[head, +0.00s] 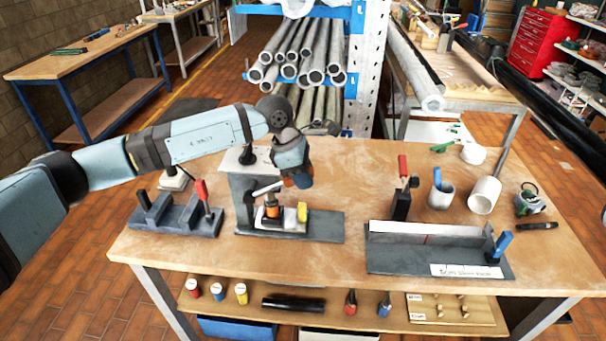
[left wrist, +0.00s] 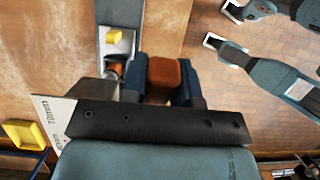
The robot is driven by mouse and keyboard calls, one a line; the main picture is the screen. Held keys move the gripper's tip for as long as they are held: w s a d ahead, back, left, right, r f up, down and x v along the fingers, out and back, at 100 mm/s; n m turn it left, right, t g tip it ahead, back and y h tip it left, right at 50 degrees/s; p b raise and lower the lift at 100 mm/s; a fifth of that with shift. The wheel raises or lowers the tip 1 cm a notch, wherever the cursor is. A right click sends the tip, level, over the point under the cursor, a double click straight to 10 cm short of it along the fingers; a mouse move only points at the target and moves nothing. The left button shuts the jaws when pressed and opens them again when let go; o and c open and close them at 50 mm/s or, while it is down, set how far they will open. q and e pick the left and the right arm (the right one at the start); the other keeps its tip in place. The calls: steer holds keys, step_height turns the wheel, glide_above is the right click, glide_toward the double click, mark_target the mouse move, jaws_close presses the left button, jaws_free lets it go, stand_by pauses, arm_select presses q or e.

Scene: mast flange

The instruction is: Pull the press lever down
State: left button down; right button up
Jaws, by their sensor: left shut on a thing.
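The press stands on the workbench, left of the middle in the head view, with a dark grey base (head: 325,228) and an upright column (head: 239,195). An orange and black part (head: 272,212) sits low in it, beside a small yellow block (head: 302,212). My left gripper (head: 300,180) is at the press's right side, above the base, pointing downward. It is shut on an orange-brown grip, the press lever's handle (left wrist: 164,76), which shows between its two dark blue fingers in the left wrist view. My right gripper is out of view.
A grey fixture with a red handle (head: 201,192) stands left of the press. To the right are a long grey fixture (head: 400,250), a tool block (head: 401,207) and white cups (head: 484,195). Pipes (head: 300,60) lie on a rack behind. Bare bench top lies right of the press.

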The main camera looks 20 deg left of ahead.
arm_select(q)
steer(key=c, duration=0.9)
jaws_free()
steer(key=shift+d+f, duration=0.1)
steer(key=shift+f, duration=0.1)
steer(key=shift+r, duration=0.15)
steer(key=b+v, duration=0.2)
steer(key=v, duration=1.1)
steer(key=shift+r, duration=0.3)
